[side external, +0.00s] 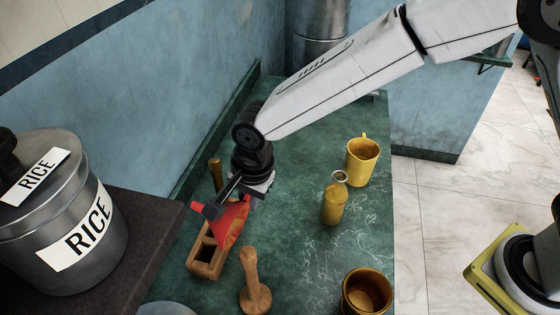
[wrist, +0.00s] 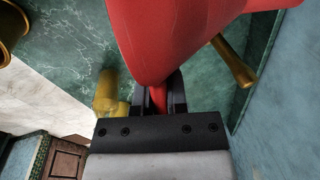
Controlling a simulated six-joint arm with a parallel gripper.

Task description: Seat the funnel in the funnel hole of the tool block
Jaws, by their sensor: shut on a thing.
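The red funnel (side external: 232,224) is held in my gripper (side external: 238,196), tilted, its cone in front of and partly over the tool block in the side view. In the wrist view the funnel (wrist: 175,35) fills the top, and its narrow stem is between the two fingers of my gripper (wrist: 160,95). The wooden tool block (side external: 206,268) is on the green counter, below my gripper. Dark openings show in its top; the funnel hides part of it. I cannot tell which opening is the funnel hole. The funnel appears above the block; contact cannot be told.
A wooden pestle (side external: 252,285) stands just right of the block. A wooden handle (side external: 216,174) rises behind it. A yellow bottle (side external: 334,205), yellow mug (side external: 362,160) and brown pot (side external: 367,292) stand to the right. A rice canister (side external: 62,225) is at left. The middle counter is clear.

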